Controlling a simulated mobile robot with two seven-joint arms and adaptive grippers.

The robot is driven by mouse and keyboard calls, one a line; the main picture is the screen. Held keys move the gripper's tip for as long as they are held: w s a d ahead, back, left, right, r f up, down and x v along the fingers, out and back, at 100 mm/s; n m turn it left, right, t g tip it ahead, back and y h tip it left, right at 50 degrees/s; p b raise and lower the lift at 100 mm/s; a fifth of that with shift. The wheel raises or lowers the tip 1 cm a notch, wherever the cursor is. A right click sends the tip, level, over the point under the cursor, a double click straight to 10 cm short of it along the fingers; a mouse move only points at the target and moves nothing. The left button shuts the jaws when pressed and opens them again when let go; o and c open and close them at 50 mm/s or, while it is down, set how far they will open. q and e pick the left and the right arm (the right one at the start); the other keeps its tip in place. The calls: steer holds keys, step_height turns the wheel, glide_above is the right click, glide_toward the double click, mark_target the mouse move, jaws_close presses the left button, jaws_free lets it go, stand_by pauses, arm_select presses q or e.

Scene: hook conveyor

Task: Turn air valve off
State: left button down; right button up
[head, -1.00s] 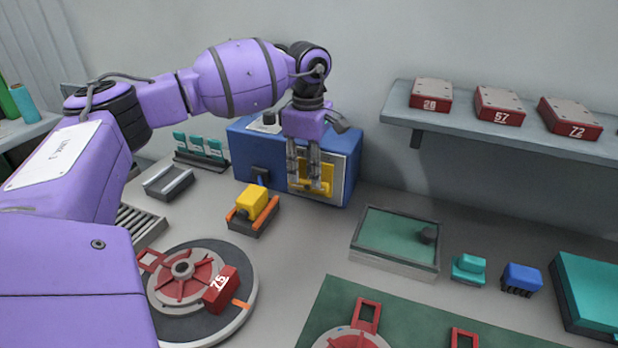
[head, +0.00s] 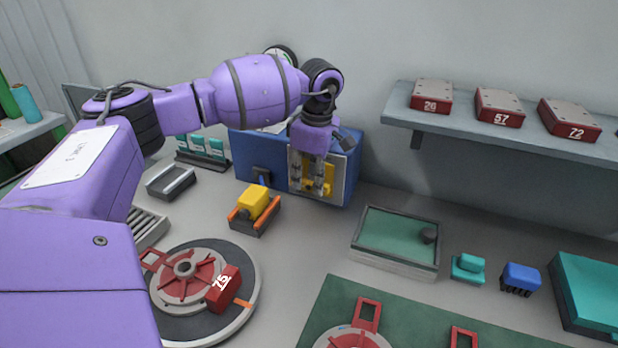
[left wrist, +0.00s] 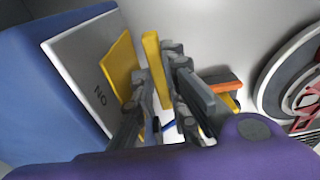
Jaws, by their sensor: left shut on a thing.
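The air valve is on the blue box (head: 266,170) at the back, against the wall. My left gripper (head: 314,190) is at this front, pointing down, and is shut on the yellow valve handle (head: 329,178). The handle (left wrist: 151,67) stands between the fingers in the left wrist view. The fingers partly hide it in the head view. My right gripper is not in view.
A yellow block on an orange-edged holder (head: 255,208) stands in front of the box. A round turntable (head: 245,302) with red parts is nearer at left. A green-topped tray (head: 395,240) is at right, below a shelf (head: 455,125) with red boxes. Bare table lies between.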

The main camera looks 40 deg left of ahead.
arm_select(q)
steer(key=shift+y, duration=0.3)
steer(key=c, duration=2)
jaws_free()
steer(key=shift+c, duration=0.2)
steer(key=shift+r, duration=0.1)
step_height(320, 180, up, 12)
steer(key=d, duration=0.1)
steer(key=shift+w+d, duration=0.2)
steer(key=shift+d, duration=0.2)
steer(key=shift+f, duration=0.2)
